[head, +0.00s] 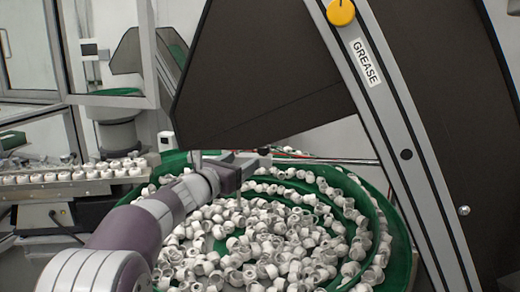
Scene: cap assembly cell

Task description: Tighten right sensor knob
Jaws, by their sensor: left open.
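My left gripper (257,160) reaches in from the lower left above the green bowl, its fingers pointing right. It is open. A small dark knob-like piece (264,150) shows at the fingertips, at the left end of a thin metal rod (330,160). I cannot tell whether the fingers touch it, or for certain that it is the right sensor knob. My right gripper is out of view.
The green bowl (372,208) is full of white and grey caps. A grey frame marked GREASE (405,120) with a yellow knob (341,12) and dark panels (265,75) blocks the right side. A rail with white caps (75,187) stands at left.

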